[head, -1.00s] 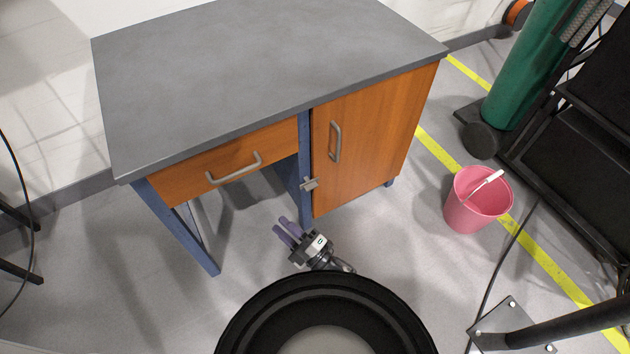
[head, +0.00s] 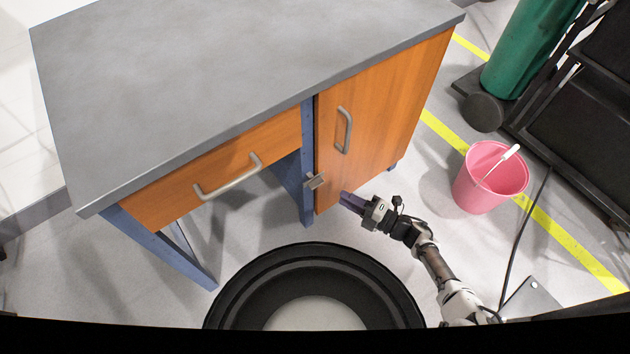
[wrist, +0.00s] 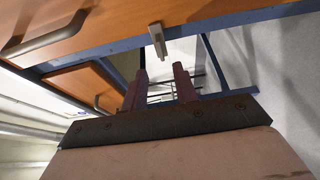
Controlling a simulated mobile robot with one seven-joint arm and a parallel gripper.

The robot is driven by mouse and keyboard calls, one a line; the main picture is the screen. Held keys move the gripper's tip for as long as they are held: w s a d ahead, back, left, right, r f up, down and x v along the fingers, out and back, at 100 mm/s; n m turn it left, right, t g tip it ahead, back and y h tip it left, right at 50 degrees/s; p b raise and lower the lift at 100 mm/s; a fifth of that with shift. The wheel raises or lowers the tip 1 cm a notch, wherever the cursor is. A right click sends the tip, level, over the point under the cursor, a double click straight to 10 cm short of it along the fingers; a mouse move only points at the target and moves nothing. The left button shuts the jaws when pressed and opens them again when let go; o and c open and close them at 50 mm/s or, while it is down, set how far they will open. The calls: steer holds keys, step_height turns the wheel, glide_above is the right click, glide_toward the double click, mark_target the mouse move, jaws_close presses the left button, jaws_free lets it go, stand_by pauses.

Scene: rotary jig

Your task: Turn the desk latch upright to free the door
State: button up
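The desk latch (head: 315,181) is a small grey block on the blue post at the door's lower left edge. It lies crosswise, reaching over the door's edge. The orange door (head: 372,115) is shut. My gripper (head: 346,200) is low in front of the door, just right of and below the latch in the head view. In the wrist view the latch (wrist: 157,40) lies beyond my fingertips (wrist: 159,72), roughly in line with the gap between them. The fingers are apart with nothing between them. I see no contact with the latch.
The door has a grey handle (head: 344,130). An orange drawer (head: 215,170) with a handle sits left of the post, with open space under it. A pink bucket (head: 490,178) stands on the floor at right, near a green cylinder (head: 528,50).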

steer(key=p+x, duration=0.1)
steer(key=x, duration=0.9)
steer(key=shift+w+a, duration=0.15)
steer(key=shift+a, duration=0.15)
jaws_close()
